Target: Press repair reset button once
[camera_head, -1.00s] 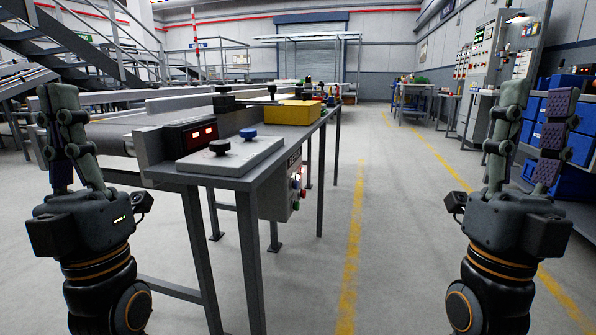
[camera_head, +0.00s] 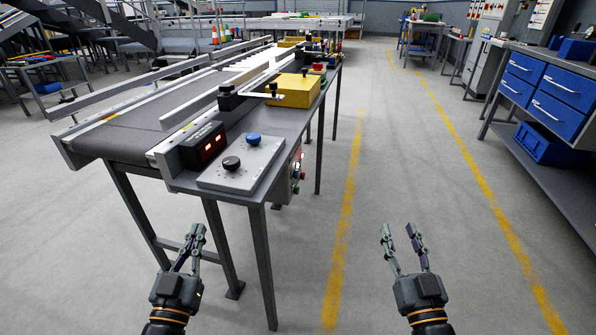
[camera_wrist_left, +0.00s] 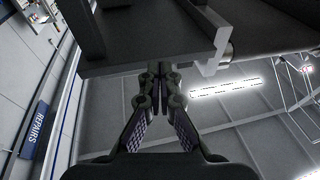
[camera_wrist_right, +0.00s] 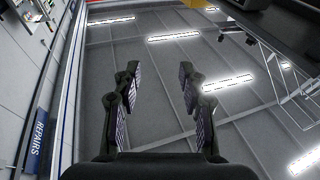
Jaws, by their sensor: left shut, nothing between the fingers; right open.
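A grey sloped panel (camera_head: 243,163) at the near end of the conveyor bench carries a black knob-like button (camera_head: 231,163) and a blue one (camera_head: 253,139). A side box (camera_head: 295,172) below the bench's right edge holds small coloured buttons, seen edge-on; I cannot tell which button is the repair reset. My left gripper (camera_head: 193,238) is shut and empty, below and in front of the bench's near end. It also shows in the left wrist view (camera_wrist_left: 159,75). My right gripper (camera_head: 400,234) is open and empty over the floor, right of the bench; it also shows in the right wrist view (camera_wrist_right: 158,75).
A black display box (camera_head: 203,146) with red digits sits beside the panel. A yellow block (camera_head: 294,90) stands farther back on the bench. The bench legs (camera_head: 262,265) are close to my left gripper. Blue drawers (camera_head: 545,90) stand at the right. The aisle floor is clear.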

